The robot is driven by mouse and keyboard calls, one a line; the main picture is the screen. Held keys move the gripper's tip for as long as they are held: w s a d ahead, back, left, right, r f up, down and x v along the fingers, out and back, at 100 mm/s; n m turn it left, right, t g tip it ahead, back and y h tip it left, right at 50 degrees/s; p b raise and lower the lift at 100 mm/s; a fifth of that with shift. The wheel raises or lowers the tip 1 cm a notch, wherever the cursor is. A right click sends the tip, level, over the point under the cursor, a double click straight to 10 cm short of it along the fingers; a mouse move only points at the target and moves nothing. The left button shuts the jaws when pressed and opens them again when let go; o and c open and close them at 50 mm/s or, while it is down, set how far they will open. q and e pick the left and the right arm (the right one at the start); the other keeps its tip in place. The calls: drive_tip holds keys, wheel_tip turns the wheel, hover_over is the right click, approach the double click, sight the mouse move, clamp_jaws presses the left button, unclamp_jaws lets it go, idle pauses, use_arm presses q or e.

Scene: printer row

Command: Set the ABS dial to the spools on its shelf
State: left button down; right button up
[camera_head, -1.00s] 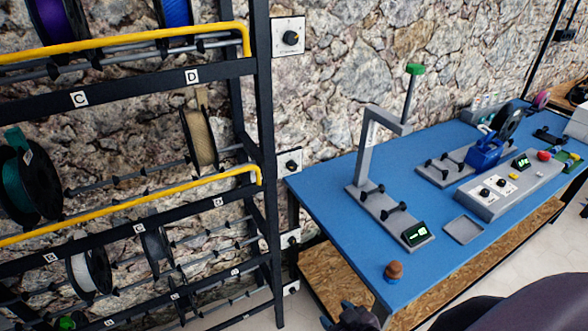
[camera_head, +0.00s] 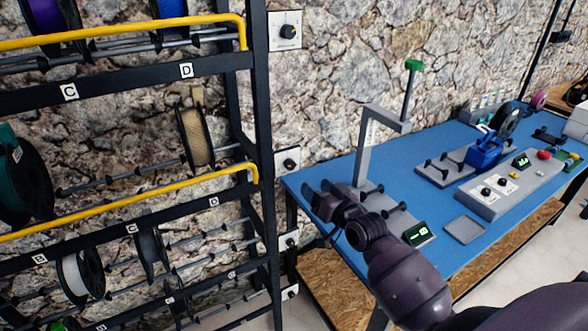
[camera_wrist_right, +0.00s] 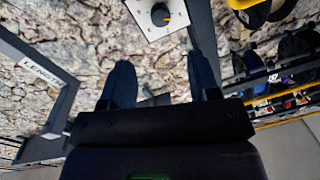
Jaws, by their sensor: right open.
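Dial plates with black knobs are on the wall right of the rack: a top dial (camera_head: 289,31), a second dial (camera_head: 290,165), a third dial (camera_head: 290,240) and a lowest dial (camera_head: 290,292). Their labels are too small to read, so I cannot tell which is ABS. My right gripper (camera_head: 318,203) is open and empty, right of the second dial, over the table's left end. In the right wrist view, a dial (camera_wrist_right: 160,15) lies beyond the open fingers of the gripper (camera_wrist_right: 162,85), not touched. My left gripper is not in view.
The rack holds a tan spool (camera_head: 196,137), a teal spool (camera_head: 18,175), a white spool (camera_head: 78,275) and a grey spool (camera_head: 151,253), with others above. A grey stand (camera_head: 364,150) rises from the blue table (camera_head: 440,155) near my right arm. A yellow bar (camera_head: 120,205) fronts the shelf.

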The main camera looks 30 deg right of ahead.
sight(292, 166)
drive_tip(key=w, duration=1)
drive_tip(key=shift+w+a, duration=0.3)
drive_tip(key=shift+w, duration=0.1)
drive_tip(key=c, duration=0.9)
